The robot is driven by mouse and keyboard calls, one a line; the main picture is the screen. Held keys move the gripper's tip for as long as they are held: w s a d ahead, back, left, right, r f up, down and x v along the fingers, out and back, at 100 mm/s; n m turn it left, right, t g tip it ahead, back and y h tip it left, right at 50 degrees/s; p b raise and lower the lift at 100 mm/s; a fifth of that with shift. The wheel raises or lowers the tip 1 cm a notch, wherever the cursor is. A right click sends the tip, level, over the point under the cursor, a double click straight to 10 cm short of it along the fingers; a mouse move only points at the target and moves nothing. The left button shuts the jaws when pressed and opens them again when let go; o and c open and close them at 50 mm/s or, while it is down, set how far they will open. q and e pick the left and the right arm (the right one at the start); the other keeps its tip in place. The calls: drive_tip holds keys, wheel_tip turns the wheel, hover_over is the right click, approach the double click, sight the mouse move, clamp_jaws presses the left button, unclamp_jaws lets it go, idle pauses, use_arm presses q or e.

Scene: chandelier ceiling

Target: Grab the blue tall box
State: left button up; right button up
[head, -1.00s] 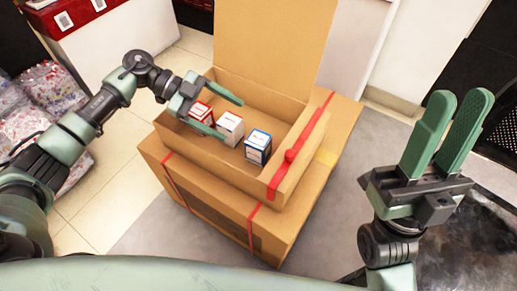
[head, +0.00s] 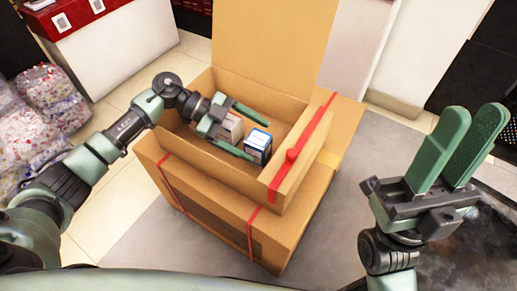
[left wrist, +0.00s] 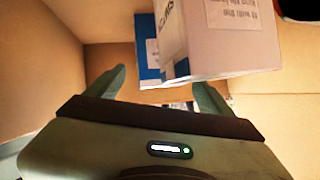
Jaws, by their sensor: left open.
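The blue tall box (head: 258,147), blue with a white label, stands upright in the open cardboard box (head: 287,160), right of a white box (head: 230,128). My left gripper (head: 259,140) is open and reaches in from the left, its fingers above and around the blue box's top in the picture. I cannot tell whether they touch it. In the left wrist view, the white box (left wrist: 232,38) is close above the right finger, and the blue box (left wrist: 147,60) shows partly behind it, beyond the open fingers (left wrist: 158,80). My right gripper (head: 474,113) is open and empty at right.
The cardboard box's raised flap (head: 275,45) stands behind the gripper, and its side walls surround the small boxes. It rests on a larger carton (head: 225,232) with red straps. Filled plastic bags (head: 50,95) lie at left.

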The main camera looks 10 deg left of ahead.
use_arm(q)
drive_tip(key=shift+a, duration=0.1)
drive_tip(key=c, duration=1.5)
drive_tip(key=shift+c, duration=0.2)
drive_tip(key=shift+r, duration=0.2)
